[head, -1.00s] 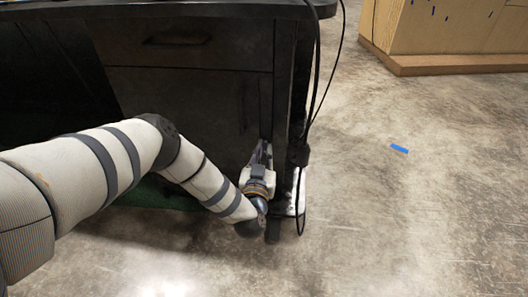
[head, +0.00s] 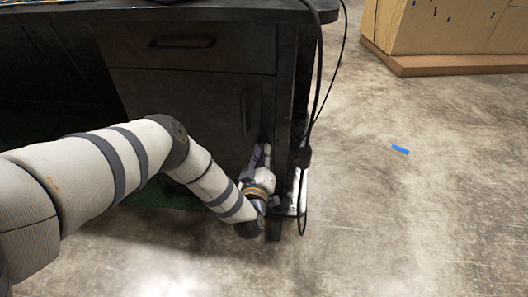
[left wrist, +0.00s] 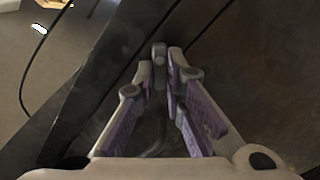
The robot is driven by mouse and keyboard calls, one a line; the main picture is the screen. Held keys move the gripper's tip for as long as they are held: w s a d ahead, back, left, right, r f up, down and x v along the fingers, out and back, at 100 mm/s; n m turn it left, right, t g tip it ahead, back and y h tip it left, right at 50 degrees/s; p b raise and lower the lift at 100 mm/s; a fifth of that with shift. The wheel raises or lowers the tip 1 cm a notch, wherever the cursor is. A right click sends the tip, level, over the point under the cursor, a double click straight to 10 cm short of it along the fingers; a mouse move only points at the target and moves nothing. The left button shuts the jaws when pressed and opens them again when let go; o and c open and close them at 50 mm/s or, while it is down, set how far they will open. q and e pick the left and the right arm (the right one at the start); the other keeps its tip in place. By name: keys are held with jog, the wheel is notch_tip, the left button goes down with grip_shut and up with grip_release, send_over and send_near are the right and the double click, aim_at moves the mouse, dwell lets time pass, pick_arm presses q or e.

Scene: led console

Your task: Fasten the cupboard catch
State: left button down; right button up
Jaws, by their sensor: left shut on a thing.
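The dark cupboard door (head: 180,108) under the desk looks closed in the head view. My left gripper (head: 262,152) is low at the door's right edge, beside the desk's right leg. In the left wrist view, the left gripper (left wrist: 160,72) has its two fingers closed in on a small grey rounded piece (left wrist: 159,52), which looks like the catch. The fingers hide part of it. In the head view the catch is too small and dark to make out. My right gripper is in neither view.
A drawer with a handle (head: 182,41) is above the door, and the door has a dark upright handle (head: 246,112). Black cables (head: 315,100) hang by the desk's right side. Open floor lies to the right, with a wooden cabinet (head: 440,40) beyond.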

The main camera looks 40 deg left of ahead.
pick_arm(q)
jog(key=shift+s+a+f+n+b, duration=0.1)
jog(key=shift+f+n, duration=0.1)
jog(key=shift+n, duration=1.45)
jog(key=shift+d+f+n+b, duration=0.1)
jog(key=shift+f+n, duration=0.1)
jog(key=shift+n, duration=1.4)
jog(key=shift+s+a+f+n+b, duration=0.1)
jog(key=shift+f+n, duration=0.1)
jog(key=shift+n, duration=1.45)
jog(key=c, duration=1.7)
grip_release()
jog(key=shift+o, duration=0.2)
jog(key=v, duration=1.2)
